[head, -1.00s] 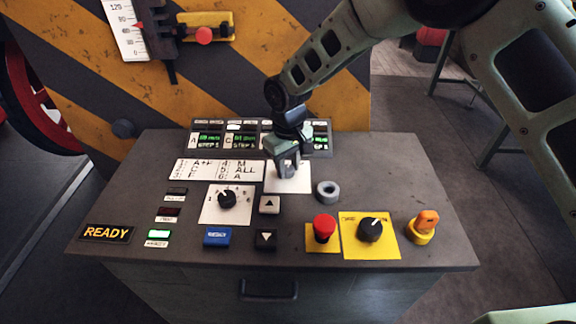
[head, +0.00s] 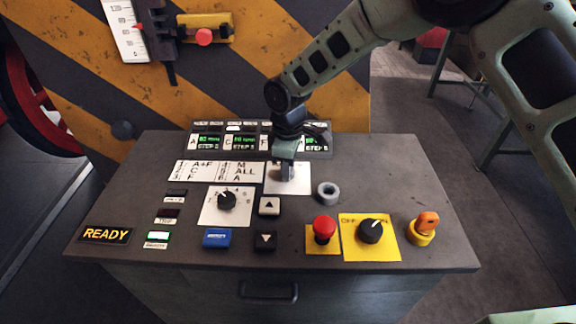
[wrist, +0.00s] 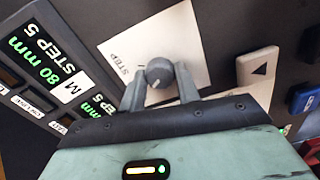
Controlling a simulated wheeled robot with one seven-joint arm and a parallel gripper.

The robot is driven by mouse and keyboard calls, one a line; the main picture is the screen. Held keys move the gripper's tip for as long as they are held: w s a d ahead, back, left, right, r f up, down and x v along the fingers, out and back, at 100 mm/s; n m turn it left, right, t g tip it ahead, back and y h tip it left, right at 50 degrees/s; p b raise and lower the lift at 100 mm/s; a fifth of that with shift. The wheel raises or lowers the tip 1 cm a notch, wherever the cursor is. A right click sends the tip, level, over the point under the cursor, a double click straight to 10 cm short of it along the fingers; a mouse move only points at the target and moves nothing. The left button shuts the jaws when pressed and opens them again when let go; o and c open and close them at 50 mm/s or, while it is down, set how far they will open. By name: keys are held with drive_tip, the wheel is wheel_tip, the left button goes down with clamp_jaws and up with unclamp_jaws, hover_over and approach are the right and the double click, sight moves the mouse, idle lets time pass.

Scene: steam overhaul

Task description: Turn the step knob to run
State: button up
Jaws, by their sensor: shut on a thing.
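The step knob (wrist: 160,72) is a round grey knob on a white plate (wrist: 133,42) marked STEP in the wrist view. My gripper (wrist: 161,84) has one finger on each side of it and is shut on it. In the head view my gripper (head: 287,172) points down onto the same white plate (head: 302,186) and hides most of the knob. The knob's pointer direction and any run mark cannot be made out. A lit display (wrist: 45,62) beside it reads 80 mm, STEP 5.
A row of displays stands behind my gripper. A READY sign (head: 106,234) is lit at the left.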

idle(0.4)
drive_tip(key=o, duration=1)
wheel_tip(320, 180, up, 18)
drive_tip(key=b, duration=0.2)
drive_tip(key=shift+f+b, duration=0.25)
drive_tip(key=shift+b, duration=0.1)
drive_tip(key=s+d+f+m, duration=0.1)
drive_tip(key=s+d, duration=0.3)
drive_tip(key=s, duration=0.6)
drive_tip(key=s+d+f+m, duration=0.1)
drive_tip(key=s+d+m, duration=0.3)
drive_tip(key=s, duration=0.6)
drive_tip(key=s+d+f+m, duration=0.1)
drive_tip(key=s+d+m, duration=0.1)
drive_tip(key=s+d, duration=0.4)
drive_tip(key=shift+s+f+m+y, duration=0.15)
drive_tip(key=shift+s+m, duration=0.05)
drive_tip(key=shift+s, duration=1.05)
drive_tip(key=shift+s+f+m+y, duration=0.1)
drive_tip(key=shift+s+m+y, duration=0.1)
drive_tip(key=shift+s, duration=1)
